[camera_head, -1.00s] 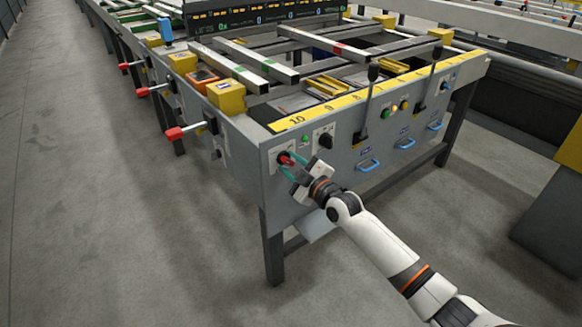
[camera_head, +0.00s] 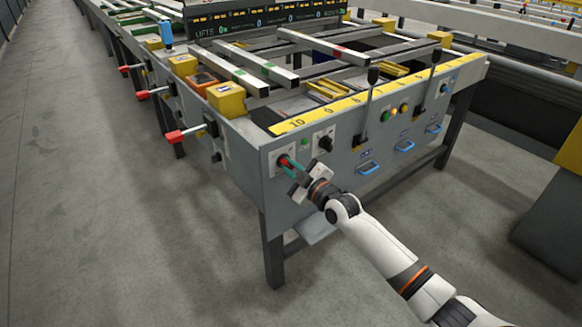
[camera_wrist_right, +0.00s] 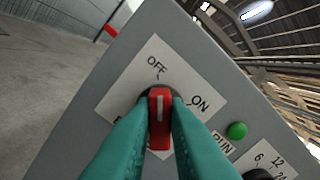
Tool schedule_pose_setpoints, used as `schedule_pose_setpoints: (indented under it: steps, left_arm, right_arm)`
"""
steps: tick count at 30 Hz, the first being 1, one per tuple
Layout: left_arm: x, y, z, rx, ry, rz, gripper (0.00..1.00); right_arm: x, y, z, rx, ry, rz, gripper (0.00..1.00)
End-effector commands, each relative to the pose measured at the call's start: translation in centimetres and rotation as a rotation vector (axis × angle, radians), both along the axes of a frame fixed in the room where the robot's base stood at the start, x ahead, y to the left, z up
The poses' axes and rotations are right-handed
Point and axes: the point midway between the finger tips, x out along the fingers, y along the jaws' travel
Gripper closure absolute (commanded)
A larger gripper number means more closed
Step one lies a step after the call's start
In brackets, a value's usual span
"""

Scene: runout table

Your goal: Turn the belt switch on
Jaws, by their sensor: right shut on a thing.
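The belt switch is a red knob with a white line, on a white plate on the grey panel at the near left corner of the table. It shows in the head view (camera_head: 283,161) and in the right wrist view (camera_wrist_right: 160,122). Its line points up toward the OFF label (camera_wrist_right: 157,66); the ON label (camera_wrist_right: 200,103) is to the right. My right gripper (camera_head: 290,166) is shut on the knob, one teal finger on each side. The fingers hide the plate's lower part. My left gripper is not in view.
A green button (camera_wrist_right: 237,130) and a black knob (camera_head: 325,143) sit right of the switch. Further right are black levers (camera_head: 367,105) and blue handles (camera_head: 368,168). Red-handled levers (camera_head: 186,134) stick out on the table's left side. The floor in front is clear.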

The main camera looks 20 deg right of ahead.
Motion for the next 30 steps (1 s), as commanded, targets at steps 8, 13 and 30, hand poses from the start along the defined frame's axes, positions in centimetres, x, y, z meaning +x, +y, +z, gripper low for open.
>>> schedule_pose_setpoints:
  steps: [8,13,30]
  left_arm:
    - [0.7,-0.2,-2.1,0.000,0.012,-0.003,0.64]
    - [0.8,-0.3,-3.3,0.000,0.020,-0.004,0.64]
    - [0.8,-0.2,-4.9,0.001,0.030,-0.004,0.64]
  right_arm:
    - [0.0,0.0,0.1,0.189,0.070,0.002,1.00]
    - [0.0,-0.1,0.1,0.340,0.125,0.000,1.00]
    - [0.1,-0.3,0.0,0.851,0.310,0.000,1.00]
